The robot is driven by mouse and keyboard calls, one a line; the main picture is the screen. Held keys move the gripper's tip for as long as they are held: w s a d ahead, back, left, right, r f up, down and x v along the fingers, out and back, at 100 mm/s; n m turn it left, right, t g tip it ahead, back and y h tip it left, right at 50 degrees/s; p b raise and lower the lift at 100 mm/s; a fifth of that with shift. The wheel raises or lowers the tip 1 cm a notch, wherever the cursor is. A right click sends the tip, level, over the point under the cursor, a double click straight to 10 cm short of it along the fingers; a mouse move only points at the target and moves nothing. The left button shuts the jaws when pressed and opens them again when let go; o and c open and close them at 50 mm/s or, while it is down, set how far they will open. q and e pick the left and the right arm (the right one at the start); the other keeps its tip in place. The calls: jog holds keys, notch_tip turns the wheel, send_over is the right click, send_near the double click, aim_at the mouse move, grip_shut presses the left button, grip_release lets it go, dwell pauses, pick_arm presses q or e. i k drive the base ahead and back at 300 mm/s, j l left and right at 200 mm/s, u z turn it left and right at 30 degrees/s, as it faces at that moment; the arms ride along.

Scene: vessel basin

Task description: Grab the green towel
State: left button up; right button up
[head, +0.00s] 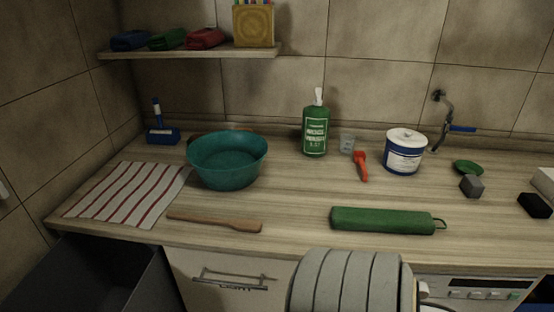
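A small folded green cloth bundle (167,39) lies on the wall shelf at the upper left, between a blue one and a red one. A long green roll (383,220) with a loop at its right end lies near the front edge of the counter, right of the middle. I cannot tell for sure which of these two is the green towel. Nothing holds either of them. Neither of my grippers is in view.
On the counter (290,222) stand a teal basin (228,160), a green bottle (315,130) and a white-and-blue tub (404,153). A striped cloth (128,194) and a wooden spatula (215,221) lie at the left. The shelf (190,52) also holds a patterned box (254,26).

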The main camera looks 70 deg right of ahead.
aim_at(354, 218)
jog(key=z, duration=2.95)
